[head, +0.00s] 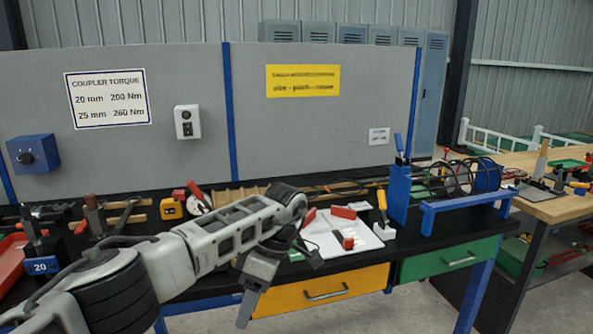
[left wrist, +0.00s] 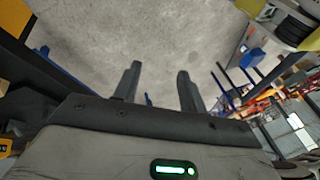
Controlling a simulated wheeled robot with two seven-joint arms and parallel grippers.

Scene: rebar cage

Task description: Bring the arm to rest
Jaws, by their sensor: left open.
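My left arm (head: 215,235) reaches in from the left of the head view, in front of the black workbench (head: 345,250). My left gripper (head: 246,308) hangs with its fingers pointing down, in front of the yellow drawer (head: 335,287). In the left wrist view its two fingers (left wrist: 158,75) stand apart with nothing between them, and grey floor (left wrist: 150,30) shows beyond. The gripper is open and empty. My right gripper shows in neither view.
A green drawer (head: 450,258) is at right. A wooden table (head: 550,200) stands further right.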

